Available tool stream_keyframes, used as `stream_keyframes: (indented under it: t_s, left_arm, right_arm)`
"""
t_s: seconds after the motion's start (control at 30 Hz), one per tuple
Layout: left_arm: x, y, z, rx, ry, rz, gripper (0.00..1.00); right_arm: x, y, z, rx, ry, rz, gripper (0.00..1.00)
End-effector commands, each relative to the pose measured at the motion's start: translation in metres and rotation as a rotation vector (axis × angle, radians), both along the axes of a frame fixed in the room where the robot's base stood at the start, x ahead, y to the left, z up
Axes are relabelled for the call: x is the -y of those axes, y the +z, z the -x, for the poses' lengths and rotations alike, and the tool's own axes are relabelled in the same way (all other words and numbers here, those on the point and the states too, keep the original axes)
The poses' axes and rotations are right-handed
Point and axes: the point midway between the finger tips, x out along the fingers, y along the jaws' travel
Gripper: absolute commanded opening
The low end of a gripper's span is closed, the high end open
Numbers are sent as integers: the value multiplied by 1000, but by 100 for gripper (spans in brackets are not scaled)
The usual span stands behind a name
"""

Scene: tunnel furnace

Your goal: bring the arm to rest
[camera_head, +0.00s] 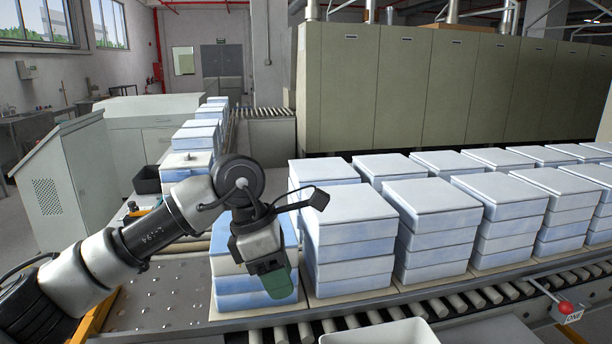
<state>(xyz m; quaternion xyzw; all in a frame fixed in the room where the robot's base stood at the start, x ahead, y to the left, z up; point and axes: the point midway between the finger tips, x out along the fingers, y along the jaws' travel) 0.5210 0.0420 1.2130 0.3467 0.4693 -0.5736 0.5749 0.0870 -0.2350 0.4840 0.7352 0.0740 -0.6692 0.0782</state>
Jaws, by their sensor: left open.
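My left arm comes in from the left and its left gripper (272,275) points down in front of a stack of blue-white boxes (240,303). The gripper appears empty, with a green part at its tip. The arm and gripper hide part of that stack; I cannot tell whether the gripper touches it. My right gripper is not in view.
More box stacks (347,240) stand on boards on the roller conveyor (470,302) to the right. A white bin (378,333) is at the front edge. A red button (566,307) sits front right. A grey cabinet (75,185) and a dark bin (147,180) stand left.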

Motion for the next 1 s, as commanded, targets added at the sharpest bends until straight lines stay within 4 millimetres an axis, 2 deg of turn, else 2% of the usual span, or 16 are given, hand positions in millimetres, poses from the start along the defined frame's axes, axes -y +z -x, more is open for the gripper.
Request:
stream_keyframes:
  t_s: [0.1,0.27,0.4,0.5,0.57,0.63,0.73,0.77,0.87,0.97,1.0]
  left_arm:
    - [32,-13,17,-65,-20,179,42]
    - [75,-17,44,-191,-7,489,42]
    - [109,-2,71,-394,89,883,42]
    - [115,22,77,-589,244,1210,42]
    - [108,33,72,-712,369,1390,42]
    - [91,39,61,-857,545,1582,42]
    - [54,30,38,-1061,846,1815,42]
    - [41,22,32,-1123,950,1873,42]
    - [-5,-18,16,-1311,1331,2026,42]
    - [-51,-78,16,-1471,1770,2096,42]
    - [-68,-103,22,1426,-1828,-1968,42]
  right_arm:
    - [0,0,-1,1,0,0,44]
    - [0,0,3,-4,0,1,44]
    - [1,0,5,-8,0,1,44]
    - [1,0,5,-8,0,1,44]
    - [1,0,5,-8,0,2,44]
    - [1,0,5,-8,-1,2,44]
    - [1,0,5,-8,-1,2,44]
    - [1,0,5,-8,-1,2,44]
    - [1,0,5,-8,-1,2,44]
    - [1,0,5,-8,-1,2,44]
    - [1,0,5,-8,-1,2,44]
